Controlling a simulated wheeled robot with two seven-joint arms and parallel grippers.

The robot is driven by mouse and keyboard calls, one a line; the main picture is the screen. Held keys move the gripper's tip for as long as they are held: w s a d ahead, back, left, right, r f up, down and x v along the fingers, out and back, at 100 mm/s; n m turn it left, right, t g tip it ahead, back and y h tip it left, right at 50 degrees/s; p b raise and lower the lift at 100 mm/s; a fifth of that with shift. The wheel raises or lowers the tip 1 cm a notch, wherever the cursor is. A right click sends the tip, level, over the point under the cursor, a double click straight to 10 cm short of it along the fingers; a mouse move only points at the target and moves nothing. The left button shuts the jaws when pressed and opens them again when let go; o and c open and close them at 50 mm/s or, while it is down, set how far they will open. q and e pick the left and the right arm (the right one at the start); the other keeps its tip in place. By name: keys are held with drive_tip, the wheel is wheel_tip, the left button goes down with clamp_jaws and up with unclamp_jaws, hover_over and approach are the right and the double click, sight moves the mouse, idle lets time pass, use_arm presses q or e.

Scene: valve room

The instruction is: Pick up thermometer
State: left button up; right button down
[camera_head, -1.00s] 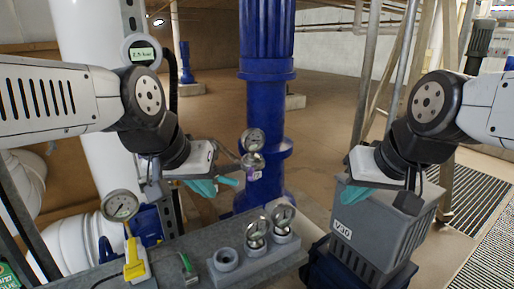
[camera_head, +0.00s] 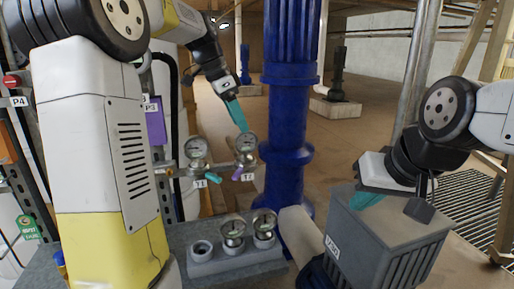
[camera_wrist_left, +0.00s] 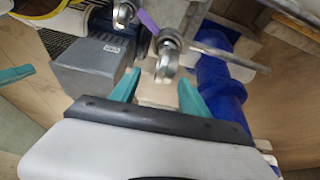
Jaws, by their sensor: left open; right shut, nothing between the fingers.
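Two round dial thermometers sit on a grey pipe in front of the blue column: one on the left (camera_head: 197,150), and one on the right (camera_head: 246,145) beside a purple tag. My left gripper (camera_head: 238,116) points down just above the right one, teal fingers apart. In the left wrist view, a round metal gauge (camera_wrist_left: 166,65) lies ahead, between the lines of the open fingers (camera_wrist_left: 158,92); I cannot tell whether they touch it. Two more dial thermometers (camera_head: 232,232) (camera_head: 264,222) stand in a grey holder (camera_head: 225,262).
The holder's left socket (camera_head: 203,250) is empty. A blue column (camera_head: 287,110) stands right behind the thermometers. The grey box (camera_head: 385,235) stands at the right. My left arm covers much of the left side. Open floor lies behind.

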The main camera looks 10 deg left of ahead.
sight(249, 141)
use_arm(q)
drive_tip(key=shift+w+d+f+m, duration=0.15)
drive_tip(key=shift+w+f+m, duration=0.2)
drive_tip(key=shift+w, duration=0.25)
drive_tip(key=x, duration=0.7)
drive_tip(key=shift+f, duration=0.2)
clamp_jaws()
